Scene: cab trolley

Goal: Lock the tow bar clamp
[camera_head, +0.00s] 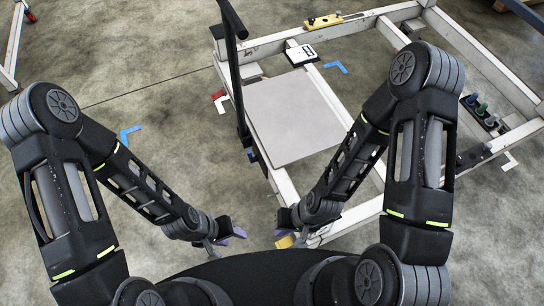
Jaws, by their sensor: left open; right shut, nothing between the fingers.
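A yellow part (285,242) sits at the trolley's near corner, right by my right gripper; it may belong to the tow bar clamp, but it is small and partly hidden. A black upright bar (238,85) with a cross handle on top stands at the trolley's left side; it may be the tow bar. My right gripper (284,222) is shut and empty, just above the yellow part; I cannot tell whether they touch. My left gripper (229,232) is open and empty, left of the corner over the floor.
The trolley's white frame (335,228) carries a grey panel (290,120), a small white device (301,55) and a yellow fitting (322,21) on the far rail. Dark and green knobs (481,108) sit at right.

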